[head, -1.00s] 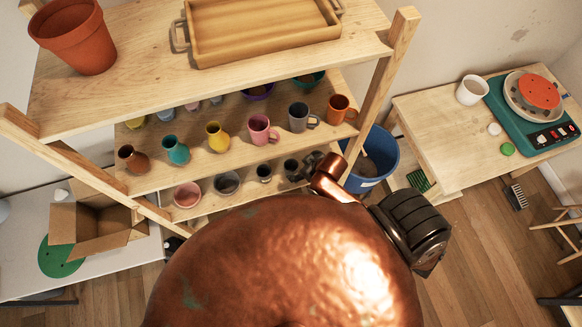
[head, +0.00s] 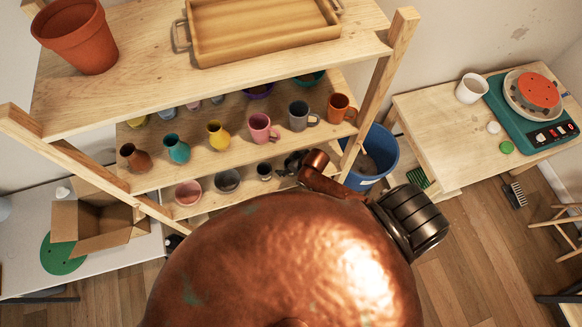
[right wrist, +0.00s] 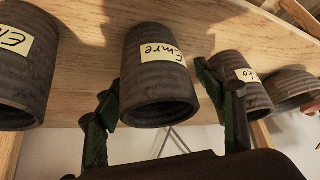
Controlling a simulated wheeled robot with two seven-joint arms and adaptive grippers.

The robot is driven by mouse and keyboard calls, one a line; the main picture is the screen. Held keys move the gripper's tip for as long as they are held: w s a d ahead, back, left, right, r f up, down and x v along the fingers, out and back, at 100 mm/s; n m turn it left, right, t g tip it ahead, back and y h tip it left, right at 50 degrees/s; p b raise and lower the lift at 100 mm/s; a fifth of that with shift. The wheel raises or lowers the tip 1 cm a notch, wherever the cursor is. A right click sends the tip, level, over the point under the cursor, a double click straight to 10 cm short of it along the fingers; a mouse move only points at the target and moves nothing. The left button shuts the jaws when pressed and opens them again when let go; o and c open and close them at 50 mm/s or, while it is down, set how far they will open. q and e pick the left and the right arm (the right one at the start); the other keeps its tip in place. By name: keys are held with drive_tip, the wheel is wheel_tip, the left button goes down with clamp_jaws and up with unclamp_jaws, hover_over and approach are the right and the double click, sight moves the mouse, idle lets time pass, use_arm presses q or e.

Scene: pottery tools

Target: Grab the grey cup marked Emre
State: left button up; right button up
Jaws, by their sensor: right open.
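The grey cup marked Emre (right wrist: 158,70) is in the middle of the right wrist view, dark, ribbed, with a pale label. My right gripper (right wrist: 160,95) is open there, with one green-padded finger on each side of the cup's near end. Contact cannot be told. A similar cup marked "El…" (right wrist: 25,75) is at the left and one ending in "ko" (right wrist: 243,88) at the right, close to the right finger. In the head view my right gripper (head: 293,163) is at the lower shelf, beside a small grey cup (head: 264,171); labels are unreadable there. My left gripper is out of view.
The wooden shelf above (head: 150,180) holds coloured vases and mugs, including a grey mug (head: 299,116). A shelf post (head: 380,90) and a blue bucket (head: 372,160) are right of my gripper. A dark bowl (right wrist: 292,88) is beyond the "ko" cup.

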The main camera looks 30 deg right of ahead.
drive_tip(key=shift+w+a+f, duration=0.1)
drive_tip(key=shift+w+f, duration=0.1)
drive_tip(key=shift+f, duration=0.1)
drive_tip(key=c, duration=1.6)
